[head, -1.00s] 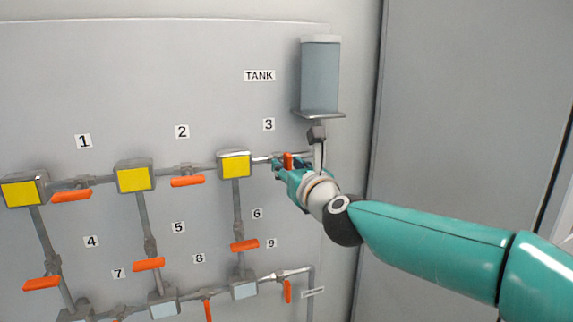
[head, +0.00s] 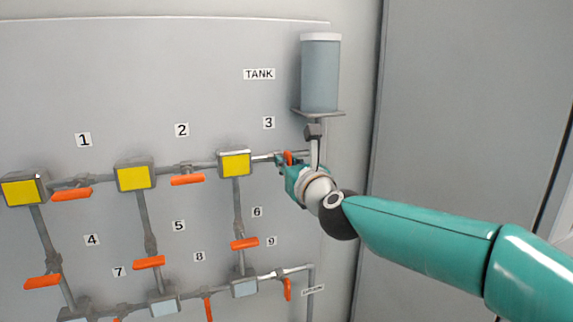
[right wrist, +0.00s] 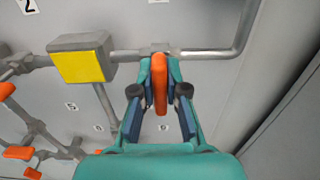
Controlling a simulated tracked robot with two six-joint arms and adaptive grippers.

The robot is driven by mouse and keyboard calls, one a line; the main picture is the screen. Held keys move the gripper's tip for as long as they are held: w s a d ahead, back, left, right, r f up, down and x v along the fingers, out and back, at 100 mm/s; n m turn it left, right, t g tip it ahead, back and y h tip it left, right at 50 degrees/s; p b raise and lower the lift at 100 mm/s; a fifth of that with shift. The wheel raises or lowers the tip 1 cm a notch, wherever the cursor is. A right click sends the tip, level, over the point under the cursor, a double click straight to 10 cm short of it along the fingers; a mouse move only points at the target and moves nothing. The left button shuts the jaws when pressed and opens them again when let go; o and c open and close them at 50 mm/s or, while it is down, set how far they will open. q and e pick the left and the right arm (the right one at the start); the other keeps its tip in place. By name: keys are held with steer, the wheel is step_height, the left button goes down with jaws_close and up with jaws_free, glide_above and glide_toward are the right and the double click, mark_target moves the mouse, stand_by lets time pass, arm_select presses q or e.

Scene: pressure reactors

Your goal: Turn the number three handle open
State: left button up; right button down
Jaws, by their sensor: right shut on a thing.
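The number three handle (head: 288,157) is orange and sits on the pipe below the "3" label (head: 268,123), between a yellow-faced block and the tank pipe. In the right wrist view the handle (right wrist: 159,84) stands out lengthwise between the fingers, across the line of its pipe. My right gripper (head: 284,163) is shut on this handle, with a finger on each side of it, as the right wrist view (right wrist: 159,92) also shows. The gripper hides part of the handle in the head view. My left gripper is not in view.
The yellow-faced block (head: 235,164) is just left of the handle. The tank (head: 320,75) stands on a shelf above right. Other orange handles, such as those by labels 2 (head: 187,180) and 6 (head: 244,244), sit on nearby pipes. Bare wall lies to the right.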

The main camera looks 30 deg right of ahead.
steer(key=n, duration=0.4)
steer(key=shift+a, duration=0.15)
steer(key=n, duration=0.5)
steer(key=shift+a+f, duration=0.1)
steer(key=shift+f, duration=0.05)
steer(key=shift+w+a+f+n+p, duration=0.1)
steer(key=shift+f+n+p, duration=0.1)
steer(key=shift+n, duration=2.05)
steer(key=shift+a+f+n+p, duration=0.1)
steer(key=shift+f+n+p, duration=0.1)
steer(key=shift+n, duration=2.05)
steer(key=c, duration=1.2)
jaws_free()
steer(key=shift+d+r, duration=0.1)
